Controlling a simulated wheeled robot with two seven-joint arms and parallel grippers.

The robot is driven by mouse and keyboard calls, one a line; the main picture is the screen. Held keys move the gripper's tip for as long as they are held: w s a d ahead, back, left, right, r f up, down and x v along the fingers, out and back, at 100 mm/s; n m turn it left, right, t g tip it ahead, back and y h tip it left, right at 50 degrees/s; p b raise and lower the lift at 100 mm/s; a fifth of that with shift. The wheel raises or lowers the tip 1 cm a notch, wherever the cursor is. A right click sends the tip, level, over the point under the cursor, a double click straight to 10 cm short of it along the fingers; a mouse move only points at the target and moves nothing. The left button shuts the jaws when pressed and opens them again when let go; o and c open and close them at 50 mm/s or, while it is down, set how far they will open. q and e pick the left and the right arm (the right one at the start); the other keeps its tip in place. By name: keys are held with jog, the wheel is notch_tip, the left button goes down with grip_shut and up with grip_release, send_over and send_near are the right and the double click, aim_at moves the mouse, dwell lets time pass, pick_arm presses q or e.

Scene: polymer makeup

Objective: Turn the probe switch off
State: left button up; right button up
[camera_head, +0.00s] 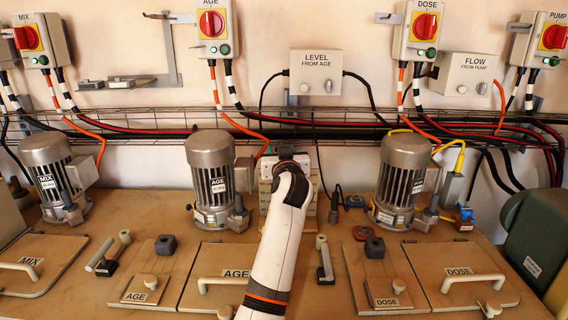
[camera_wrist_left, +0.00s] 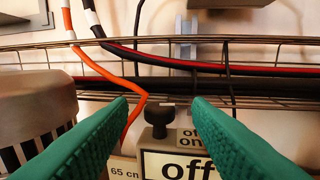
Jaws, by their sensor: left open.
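The probe switch is a black knob or lever (camera_wrist_left: 158,116) on top of a grey box (camera_wrist_left: 152,145) in the left wrist view. Small "off" and "on" labels are beside it, and a large "off" label (camera_wrist_left: 185,166) is below. My left gripper (camera_wrist_left: 160,101) is open, with its green fingers to either side of the switch. Contact between fingers and switch is not visible. My right gripper is out of view.
Motors labelled AGE (camera_head: 211,170) and DOSE (camera_head: 402,170) stand either side of the arm. A wire cable tray (camera_head: 330,125) with cables runs behind the switch. An orange cable (camera_wrist_left: 100,68) passes close to the left finger. Handled lids (camera_head: 235,290) cover the bench front.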

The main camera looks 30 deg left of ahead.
pick_arm(q)
jog(key=v, duration=1)
jog(key=shift+b, duration=0.45)
jog(key=shift+s+d+r, duration=0.1)
jog(key=shift+s, duration=0.05)
jog(key=shift+c, duration=0.2)
